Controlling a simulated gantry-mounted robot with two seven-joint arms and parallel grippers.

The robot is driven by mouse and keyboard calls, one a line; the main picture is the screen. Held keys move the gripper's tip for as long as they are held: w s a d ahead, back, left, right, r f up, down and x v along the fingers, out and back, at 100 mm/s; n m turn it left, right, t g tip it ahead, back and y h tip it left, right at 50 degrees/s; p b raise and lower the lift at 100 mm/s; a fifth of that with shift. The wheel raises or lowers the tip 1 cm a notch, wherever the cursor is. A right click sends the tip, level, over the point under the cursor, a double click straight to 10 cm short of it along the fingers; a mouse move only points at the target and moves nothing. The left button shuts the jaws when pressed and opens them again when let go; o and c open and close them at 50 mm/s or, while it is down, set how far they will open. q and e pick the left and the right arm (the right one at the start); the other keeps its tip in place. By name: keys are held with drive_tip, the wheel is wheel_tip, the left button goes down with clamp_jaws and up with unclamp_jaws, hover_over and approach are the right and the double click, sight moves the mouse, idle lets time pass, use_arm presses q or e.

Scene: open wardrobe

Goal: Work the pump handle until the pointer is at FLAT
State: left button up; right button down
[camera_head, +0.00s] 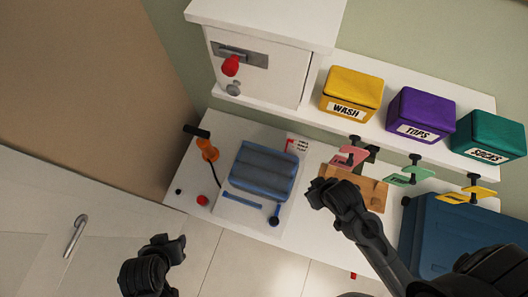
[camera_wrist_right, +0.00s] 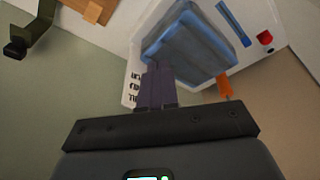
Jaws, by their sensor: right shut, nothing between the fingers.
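An orange pump (camera_head: 208,150) with a black handle (camera_head: 197,131) stands at the left of the white board. A padded blue bag (camera_head: 262,170) lies beside it. A white card (camera_head: 298,146) with small dark lettering and a red mark stands behind the bag; the pointer's reading is too small to tell. My left gripper (camera_head: 172,243) is in front of the board, apart from the pump; its jaw state is unclear. My right gripper (camera_head: 312,194) is shut and empty, right of the bag. In the right wrist view its fingers (camera_wrist_right: 157,85) overlap the bag (camera_wrist_right: 190,48), with the pump (camera_wrist_right: 225,86) beyond.
A white cabinet (camera_head: 265,80) with a red knob (camera_head: 231,65) is above. Yellow, purple and teal bins (camera_head: 421,112) stand on the shelf (camera_head: 345,130).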

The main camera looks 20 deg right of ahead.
drive_tip(key=shift+f+b, duration=0.3)
drive_tip(key=shift+f, duration=1.2)
drive_tip(key=shift+f, duration=0.15)
wheel_tip(320, 180, down, 2)
drive_tip(key=shift+f, duration=0.1)
drive_tip(key=shift+f+b, duration=0.1)
drive_tip(key=shift+b, duration=0.2)
drive_tip(key=shift+f, duration=1.15)
drive_tip(key=shift+r, duration=0.1)
